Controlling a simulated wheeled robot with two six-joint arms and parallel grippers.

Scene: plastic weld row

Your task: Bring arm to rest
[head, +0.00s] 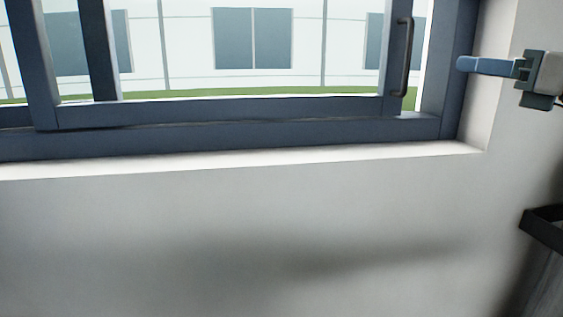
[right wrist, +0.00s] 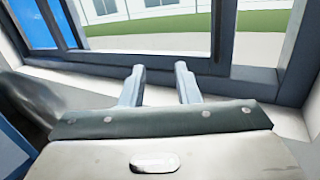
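My right gripper (head: 462,64) reaches in from the right side of the head view, in front of the right window frame and reveal. Its blue fingers point left, apart from the handle. In the right wrist view the two fingers of my right gripper (right wrist: 159,78) stand apart with nothing between them, so it is open and empty. My left gripper is in neither view.
A blue-framed window (head: 230,138) fills the top. A dark handle (head: 402,55) is on its sash, with a narrow strip of outside showing to the right. A white sill (head: 250,157) runs below. A dark-rimmed bin-like object (head: 544,228) stands at lower right.

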